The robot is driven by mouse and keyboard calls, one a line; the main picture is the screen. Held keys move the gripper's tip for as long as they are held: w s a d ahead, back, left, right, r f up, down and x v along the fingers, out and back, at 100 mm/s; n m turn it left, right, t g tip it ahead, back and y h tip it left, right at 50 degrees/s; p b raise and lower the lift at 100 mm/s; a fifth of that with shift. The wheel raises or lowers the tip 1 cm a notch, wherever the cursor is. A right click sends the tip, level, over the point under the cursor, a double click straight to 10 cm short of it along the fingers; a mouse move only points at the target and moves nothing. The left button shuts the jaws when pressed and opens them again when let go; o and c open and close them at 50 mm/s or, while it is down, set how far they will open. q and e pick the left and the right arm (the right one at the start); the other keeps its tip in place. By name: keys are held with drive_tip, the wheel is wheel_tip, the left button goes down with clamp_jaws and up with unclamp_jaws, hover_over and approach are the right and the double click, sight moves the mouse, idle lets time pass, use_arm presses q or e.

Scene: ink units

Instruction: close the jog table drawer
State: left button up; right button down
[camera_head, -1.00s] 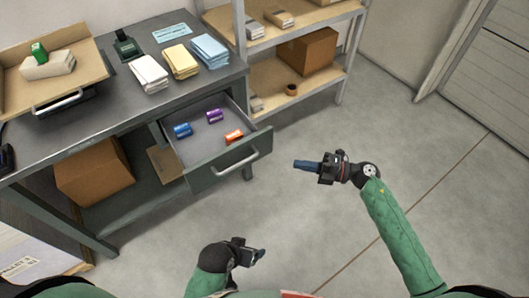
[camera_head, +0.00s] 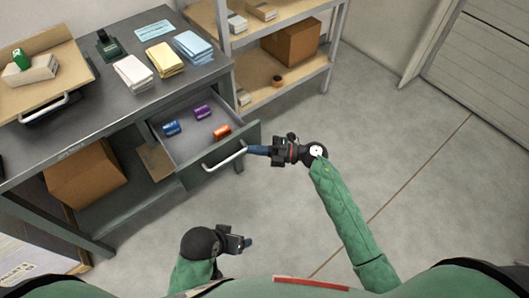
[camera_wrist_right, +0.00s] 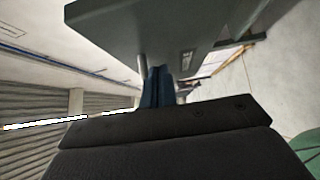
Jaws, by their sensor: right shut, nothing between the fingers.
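The jog table drawer (camera_head: 187,174) is pulled out below the grey table top, its dark front facing my right arm. Its light bar handle (camera_head: 226,160) runs along the front. Inside lie a blue ink unit (camera_head: 171,128), a purple one (camera_head: 202,112) and an orange one (camera_head: 221,131). My right gripper (camera_head: 252,150) is shut and empty, its blue fingertips at the right end of the handle. In the right wrist view the fingers (camera_wrist_right: 157,85) are close to the drawer front (camera_wrist_right: 150,28); contact is unclear. My left gripper (camera_head: 247,243) is low, away from the drawer; its finger gap is unclear.
The grey table (camera_head: 75,133) carries paper stacks (camera_head: 165,59), a dark stamp-like device (camera_head: 108,45) and a tilted wooden tray (camera_head: 62,62). A cardboard box (camera_head: 85,180) sits beneath it. A shelf unit (camera_head: 262,99) stands behind the drawer. The floor at right is clear.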

sight(215, 114)
use_arm(q)
drive_tip(key=shift+s+a+r, duration=0.1)
drive_tip(key=shift+a+r, duration=0.05)
drive_tip(key=shift+a, duration=0.1)
use_arm(e)
drive_tip(key=shift+w+a, duration=0.45)
drive_tip(key=shift+w, duration=0.15)
